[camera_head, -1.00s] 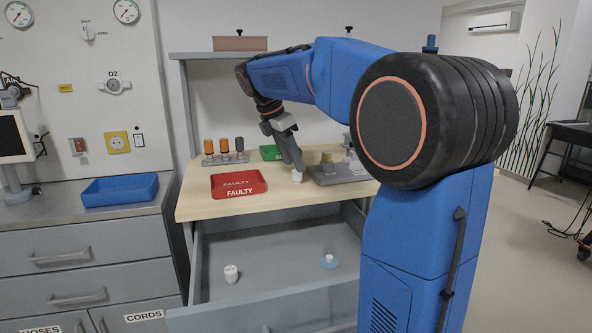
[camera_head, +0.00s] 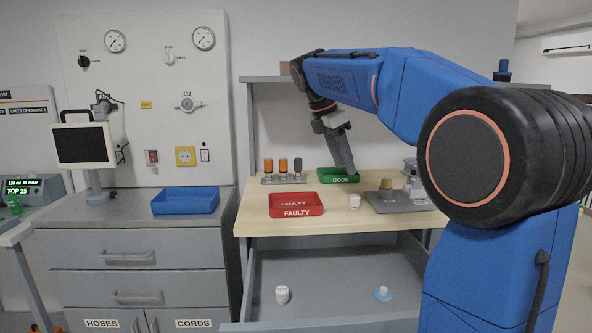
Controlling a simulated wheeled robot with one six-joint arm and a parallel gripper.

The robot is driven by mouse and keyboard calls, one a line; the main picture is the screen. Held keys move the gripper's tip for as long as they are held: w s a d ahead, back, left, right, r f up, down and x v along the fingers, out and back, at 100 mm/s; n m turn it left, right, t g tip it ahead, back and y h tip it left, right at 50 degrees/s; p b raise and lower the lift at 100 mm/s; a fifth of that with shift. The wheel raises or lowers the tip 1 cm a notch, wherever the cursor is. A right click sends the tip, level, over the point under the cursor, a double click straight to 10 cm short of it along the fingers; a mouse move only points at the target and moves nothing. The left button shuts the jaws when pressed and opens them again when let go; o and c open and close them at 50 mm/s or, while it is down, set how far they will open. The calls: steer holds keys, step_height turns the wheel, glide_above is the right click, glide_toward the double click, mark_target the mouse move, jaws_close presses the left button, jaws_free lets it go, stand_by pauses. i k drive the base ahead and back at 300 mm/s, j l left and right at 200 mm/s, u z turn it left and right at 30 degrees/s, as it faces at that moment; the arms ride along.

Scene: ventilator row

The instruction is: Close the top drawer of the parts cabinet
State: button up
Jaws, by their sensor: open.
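The open drawer (camera_head: 332,288) sticks out below the wooden top (camera_head: 258,220) of the cabinet, its front panel cut by the lower picture edge. My gripper (camera_head: 350,170) points down above the wooden top, open, well above and behind the drawer front. A small white cup (camera_head: 349,200) stands just below the fingertips; I cannot tell if they touch it. My arm hides the cabinet's right side.
A red FAULTY tray (camera_head: 296,212), a green GOOD tray (camera_head: 338,181), a rack of bottles (camera_head: 284,178) and a grey fixture (camera_head: 396,205) stand on the top. At left, a grey cabinet (camera_head: 135,255) with shut drawers carries a blue tray (camera_head: 185,208) and a monitor (camera_head: 84,145).

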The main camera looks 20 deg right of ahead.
mark_target(331, 280)
steer(key=k, duration=1)
